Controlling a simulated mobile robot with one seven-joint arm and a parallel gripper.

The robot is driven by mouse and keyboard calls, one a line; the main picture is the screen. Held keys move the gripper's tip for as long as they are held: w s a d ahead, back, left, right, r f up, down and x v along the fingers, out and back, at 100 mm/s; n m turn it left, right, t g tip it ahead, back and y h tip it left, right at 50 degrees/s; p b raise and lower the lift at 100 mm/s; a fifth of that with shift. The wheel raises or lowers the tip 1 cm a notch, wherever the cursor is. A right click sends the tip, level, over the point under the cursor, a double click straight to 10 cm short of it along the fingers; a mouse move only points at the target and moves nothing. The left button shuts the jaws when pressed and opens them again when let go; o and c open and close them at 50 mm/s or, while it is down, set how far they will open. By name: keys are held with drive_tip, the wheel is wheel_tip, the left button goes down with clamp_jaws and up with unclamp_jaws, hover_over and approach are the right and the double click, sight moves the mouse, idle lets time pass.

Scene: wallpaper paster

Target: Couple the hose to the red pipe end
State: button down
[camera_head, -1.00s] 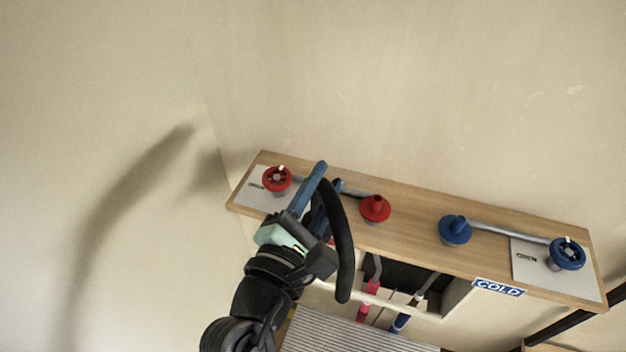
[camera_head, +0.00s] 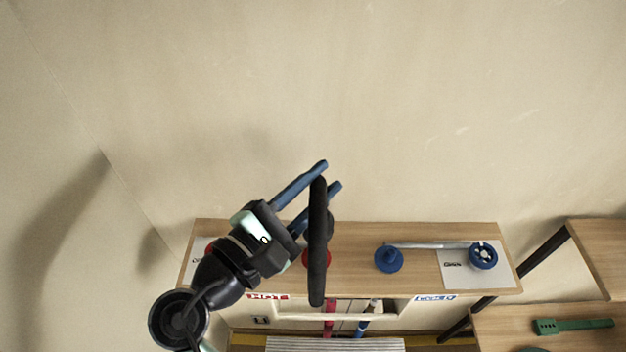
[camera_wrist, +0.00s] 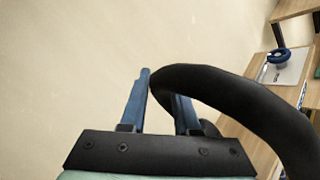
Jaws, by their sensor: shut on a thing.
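The black hose (camera_head: 317,240) is a curved tube and looks nearly upright in the head view. My gripper (camera_head: 330,175) has blue fingers and is shut on the hose. In the wrist view the hose (camera_wrist: 240,95) arches from the fingers (camera_wrist: 163,90) to the lower right. The red pipe end (camera_head: 326,260) is on the wooden shelf, partly hidden behind the hose. The hose overlaps it in the picture; I cannot tell the gap or whether they touch. The blue pipe end (camera_head: 388,260) is to its right.
The wooden shelf (camera_head: 350,284) has a blue valve wheel (camera_head: 483,256) at right. Another shelf with a green tool (camera_head: 575,325) is at lower right.

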drive_tip(key=shift+f+b, duration=2.05)
drive_tip(key=shift+f, duration=0.85)
drive_tip(key=shift+p, duration=0.6)
drive_tip(key=shift+f+b, duration=1.5)
drive_tip(key=shift+f, duration=0.65)
drive_tip(key=c, duration=0.6)
unclamp_jaws()
drive_tip(key=shift+o, duration=0.2)
drive_tip(key=shift+s+a+f, duration=0.1)
drive_tip(key=shift+a, duration=0.05)
drive_tip(key=b+v, duration=0.4)
drive_tip(key=v, duration=0.8)
drive_tip(key=shift+s+a, duration=0.2)
drive_tip(key=shift+s, duration=0.1)
